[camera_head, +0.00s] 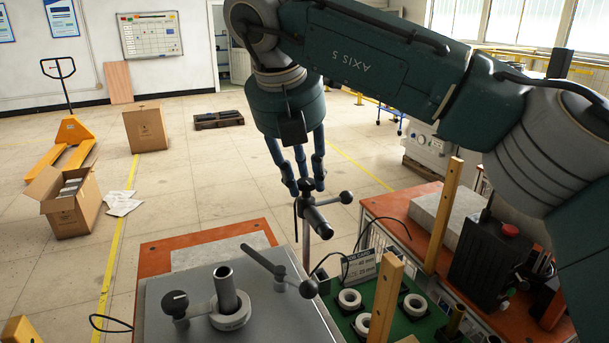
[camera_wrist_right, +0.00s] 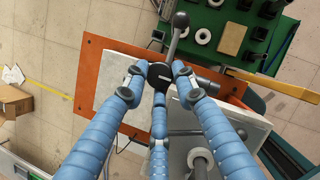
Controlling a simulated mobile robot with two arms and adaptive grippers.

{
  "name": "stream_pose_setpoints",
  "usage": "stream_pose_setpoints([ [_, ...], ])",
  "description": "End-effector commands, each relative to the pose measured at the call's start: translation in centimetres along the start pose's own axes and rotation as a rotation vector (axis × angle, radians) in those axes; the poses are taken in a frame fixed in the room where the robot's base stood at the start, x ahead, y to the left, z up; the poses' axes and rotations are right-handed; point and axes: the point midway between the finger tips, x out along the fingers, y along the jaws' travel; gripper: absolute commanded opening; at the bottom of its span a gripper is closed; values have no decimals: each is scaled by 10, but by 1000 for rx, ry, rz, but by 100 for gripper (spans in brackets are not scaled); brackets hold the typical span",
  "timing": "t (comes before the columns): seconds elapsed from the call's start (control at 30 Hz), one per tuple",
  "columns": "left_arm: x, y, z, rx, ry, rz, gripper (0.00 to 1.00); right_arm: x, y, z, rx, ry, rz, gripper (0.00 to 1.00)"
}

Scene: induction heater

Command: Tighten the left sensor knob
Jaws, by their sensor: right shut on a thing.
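My right gripper (camera_head: 304,182) has three blue fingers pointing down. They are closed around the dark sensor knob (camera_head: 307,199) at the top of a thin upright post (camera_head: 305,245). A lever with a black ball end (camera_head: 346,197) sticks out to the right of the knob, and a dark cylindrical sensor (camera_head: 318,221) slants down from it. In the right wrist view the fingertips (camera_wrist_right: 158,82) surround the black knob (camera_wrist_right: 160,73), with the lever (camera_wrist_right: 176,40) pointing up. The fingers partly hide the knob. My left gripper is in neither view.
A grey heater top (camera_head: 240,312) carries a ring with an upright tube (camera_head: 226,290) and a black-handled lever (camera_head: 265,261). Open floor lies behind.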

Motion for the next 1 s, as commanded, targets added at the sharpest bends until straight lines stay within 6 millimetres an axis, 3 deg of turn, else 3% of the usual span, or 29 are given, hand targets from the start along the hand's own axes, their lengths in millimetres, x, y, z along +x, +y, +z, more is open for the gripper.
stream_pose_setpoints([
  [0.2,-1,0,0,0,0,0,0,-5,0,6,10,-13,9,1],
  [0.23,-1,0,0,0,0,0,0,-5,0,6,9,-13,9,31],
  [0.3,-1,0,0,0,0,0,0,-4,0,5,8,-12,8,45],
  [0.67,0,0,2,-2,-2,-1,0,-4,0,2,3,-6,3,46],
  [0.77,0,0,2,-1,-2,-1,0,-14,1,2,4,-7,4,46],
  [1.0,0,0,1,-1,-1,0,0,-64,1,2,5,-9,6,46],
])
